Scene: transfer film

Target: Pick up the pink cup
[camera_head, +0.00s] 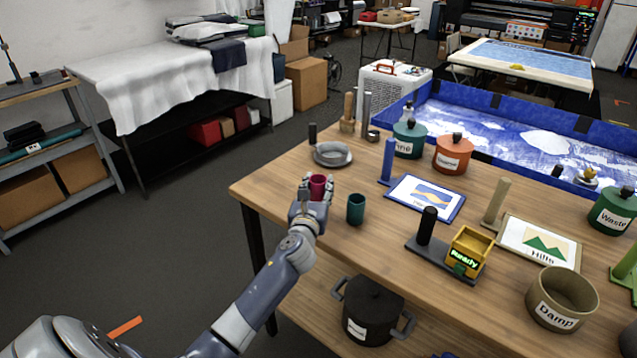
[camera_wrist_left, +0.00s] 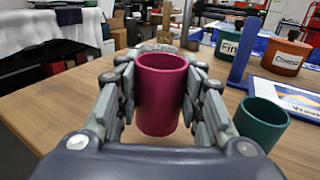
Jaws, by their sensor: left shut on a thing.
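The pink cup (camera_head: 318,186) is near the left corner of the wooden table in the head view. It stands upright between the fingers of my left gripper (camera_head: 315,190), which is shut on it. In the left wrist view the pink cup (camera_wrist_left: 160,95) fills the space between the two fingers of the left gripper (camera_wrist_left: 160,100), with a finger against each side. Its base looks close to the tabletop; I cannot tell whether it touches. My right gripper is not in view.
A teal cup (camera_head: 356,209) stands just right of the gripper, also in the left wrist view (camera_wrist_left: 262,122). A grey dish (camera_head: 332,154) lies behind. A blue-framed picture (camera_head: 425,198) and a black-handled block (camera_head: 428,228) are further right. The table's left corner (camera_head: 243,190) is bare.

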